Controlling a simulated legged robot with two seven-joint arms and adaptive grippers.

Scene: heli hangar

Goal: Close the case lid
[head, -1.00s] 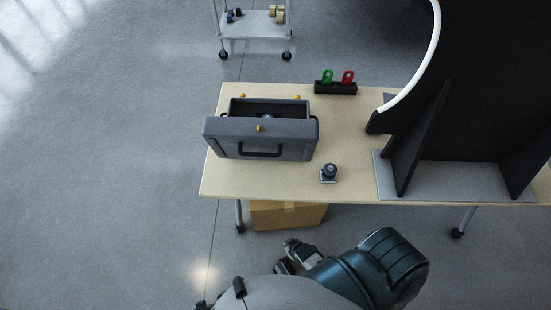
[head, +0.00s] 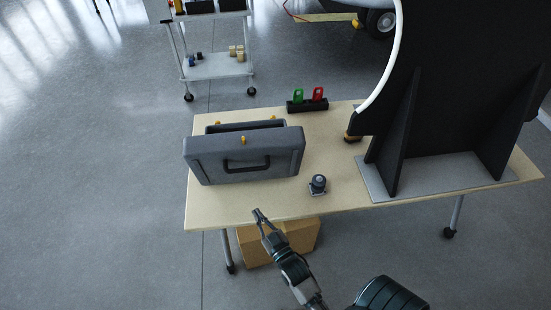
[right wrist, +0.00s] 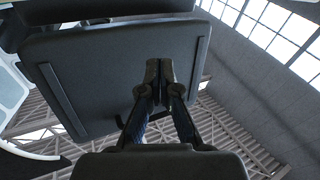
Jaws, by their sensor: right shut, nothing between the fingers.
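The grey case (head: 213,167) stands on the table in the head view. Its dark opening shows behind a broad front panel with a black handle (head: 247,164) and orange latches; the lid is not shut over the opening. My left gripper is out of view.
The table (head: 235,210) also bears a small dark device (head: 318,184), a black holder (head: 307,105) with green and red pieces, and a tall black stand (head: 440,100) at right. A cardboard box (head: 300,236) sits underneath. A cart (head: 215,67) stands behind.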

